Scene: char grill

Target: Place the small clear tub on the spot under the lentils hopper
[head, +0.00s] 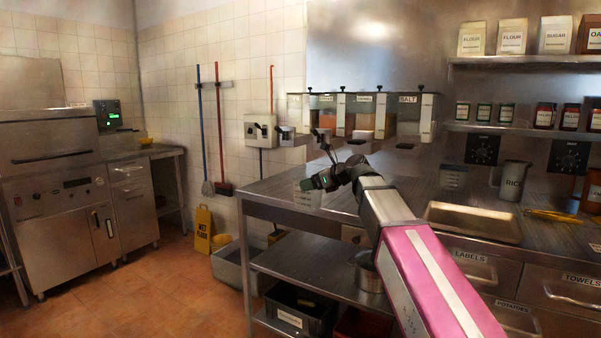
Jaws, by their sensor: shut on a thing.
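My gripper (309,184) is at the end of my outstretched arm, over the left part of the steel counter. It is shut on a small clear tub (307,200), which shows as a pale, see-through shape just below the fingers. Whether the tub touches the counter is hard to tell. A row of clear hoppers (322,106) hangs on the wall behind, one with orange contents. My arm and gripper partly hide the counter under the hoppers, and no marked spot is discernible.
The steel counter (275,190) has a free left end. A WET FLOOR sign (203,229) and a grey bin (233,264) are on the floor at left.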

